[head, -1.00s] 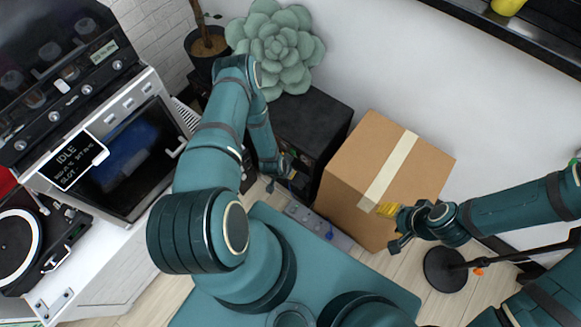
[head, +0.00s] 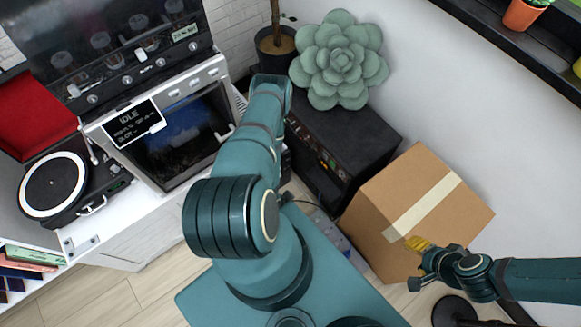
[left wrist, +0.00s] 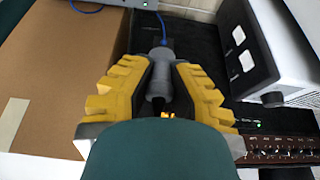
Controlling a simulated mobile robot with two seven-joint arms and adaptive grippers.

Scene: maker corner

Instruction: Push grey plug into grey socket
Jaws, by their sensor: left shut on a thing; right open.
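In the left wrist view, my left gripper (left wrist: 158,75) has its yellow-padded fingers closed on a grey cylindrical plug (left wrist: 159,86). The plug points away from the wrist, over a dark surface. I cannot make out the grey socket for certain; the area past the plug's tip is dark. In the head view my left gripper is hidden behind my own left arm, which reaches toward a black cabinet (head: 335,140). My right gripper (head: 416,263) is open and empty, in front of the cardboard box.
The cardboard box (head: 400,215) stands right of the black cabinet. A thin blue cable (left wrist: 160,22) lies past the plug. A grey strip (head: 335,236) lies on the floor, partly covered.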

